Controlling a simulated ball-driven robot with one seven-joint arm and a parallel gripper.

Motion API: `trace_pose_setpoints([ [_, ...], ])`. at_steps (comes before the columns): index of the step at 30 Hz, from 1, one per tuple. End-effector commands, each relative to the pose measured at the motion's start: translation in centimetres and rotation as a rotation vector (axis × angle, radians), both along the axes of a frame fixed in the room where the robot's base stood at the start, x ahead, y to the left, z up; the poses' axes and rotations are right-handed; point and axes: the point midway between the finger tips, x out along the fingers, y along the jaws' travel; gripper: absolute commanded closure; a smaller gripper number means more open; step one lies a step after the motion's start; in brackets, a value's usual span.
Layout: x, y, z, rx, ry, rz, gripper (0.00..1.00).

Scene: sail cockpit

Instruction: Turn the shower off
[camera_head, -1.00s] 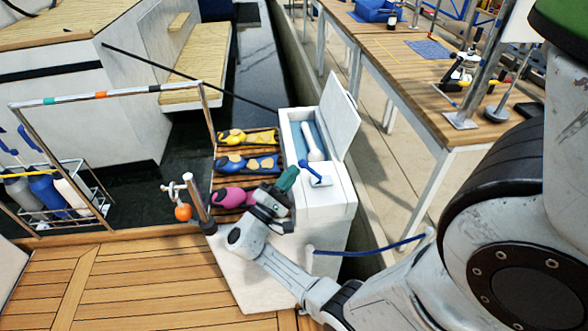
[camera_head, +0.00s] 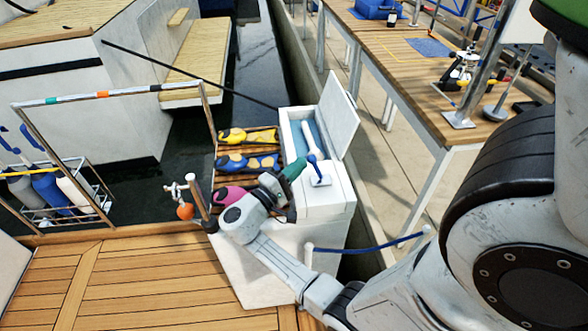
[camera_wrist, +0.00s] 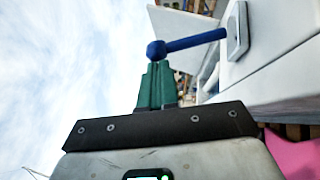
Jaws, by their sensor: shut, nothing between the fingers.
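A blue lever (camera_head: 315,168) with a round knob stands on a small white plate (camera_head: 321,181) on top of a white locker. In the wrist view the lever (camera_wrist: 195,41) runs from the plate to its knob, just beyond my fingertips. My gripper (camera_head: 300,164), with green fingers, is shut and empty, its tips at or very near the knob on the left side. In the wrist view the gripper (camera_wrist: 156,68) appears to meet the knob; firm contact cannot be told. A white handset, likely the shower (camera_head: 308,133), lies in the locker's open compartment. No water is visible.
The locker lid (camera_head: 340,115) stands open behind the lever. Yellow, blue and pink rolled items (camera_head: 248,136) lie on the slatted shelf to the left. A post with an orange ball (camera_head: 185,211) stands left of my wrist.

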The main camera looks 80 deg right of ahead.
Motion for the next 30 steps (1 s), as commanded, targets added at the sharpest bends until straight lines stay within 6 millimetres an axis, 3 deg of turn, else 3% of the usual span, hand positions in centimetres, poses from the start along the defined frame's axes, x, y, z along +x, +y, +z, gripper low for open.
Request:
trace_pose_setpoints([
  [12,-2.9,-1.1,2.9,0.151,-0.368,0.001,1.00],
  [24,-5.9,-2.4,3.5,0.281,-0.682,0.001,1.00],
  [30,-6.9,-2.8,3.3,0.314,-0.754,0.001,1.00],
])
